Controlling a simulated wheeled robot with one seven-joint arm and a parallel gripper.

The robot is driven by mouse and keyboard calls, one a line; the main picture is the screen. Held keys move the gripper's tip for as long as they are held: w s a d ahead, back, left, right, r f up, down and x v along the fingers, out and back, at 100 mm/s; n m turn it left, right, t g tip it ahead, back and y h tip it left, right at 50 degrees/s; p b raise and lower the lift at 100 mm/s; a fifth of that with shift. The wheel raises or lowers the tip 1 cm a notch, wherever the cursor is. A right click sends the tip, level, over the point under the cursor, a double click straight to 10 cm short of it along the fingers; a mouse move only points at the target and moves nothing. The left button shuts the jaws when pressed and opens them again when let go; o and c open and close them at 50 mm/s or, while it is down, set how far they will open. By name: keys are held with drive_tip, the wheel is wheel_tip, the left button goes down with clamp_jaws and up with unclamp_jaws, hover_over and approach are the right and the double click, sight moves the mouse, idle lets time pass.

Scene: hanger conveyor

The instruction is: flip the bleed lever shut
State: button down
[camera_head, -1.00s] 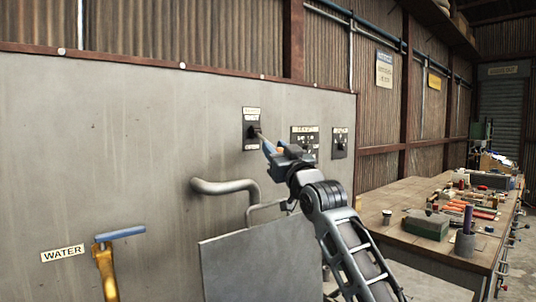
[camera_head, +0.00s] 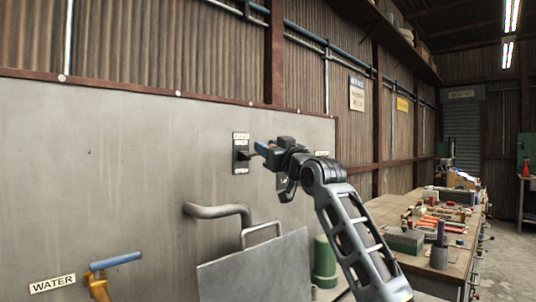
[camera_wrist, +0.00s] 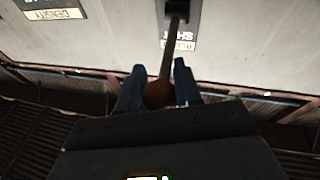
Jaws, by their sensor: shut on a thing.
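The bleed lever is a thin grey rod (camera_wrist: 169,48) standing out from a black pivot on a dark plate (camera_head: 241,166) on the grey panel. Its orange-brown knob (camera_wrist: 158,94) sits between the two blue fingers of my gripper (camera_wrist: 159,86). The wrist view is upside down; there the rod crosses beside a label reading SHUT (camera_wrist: 181,34). In the head view my gripper (camera_head: 262,149) is level with the plate, just to its right, and the rod sticks out roughly level. The fingers hide most of the knob there.
A blue-handled WATER lever (camera_head: 116,261) is at the lower left. A bent grey pipe (camera_head: 215,210) and a slanted metal sheet (camera_head: 255,268) lie below my gripper. A cluttered workbench (camera_head: 392,211) stands at the right.

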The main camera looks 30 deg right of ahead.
drive_tip(key=shift+w+r, duration=0.1)
drive_tip(key=shift+r, duration=0.3)
drive_tip(key=shift+w+a+f, duration=0.1)
drive_tip(key=shift+f, duration=0.3)
idle(0.6)
drive_tip(key=c, duration=1.1)
unclamp_jaws()
drive_tip(key=o, duration=0.3)
drive_tip(key=shift+r, duration=0.1)
drive_tip(key=shift+b+v, duration=0.9)
drive_tip(key=shift+v, duration=3)
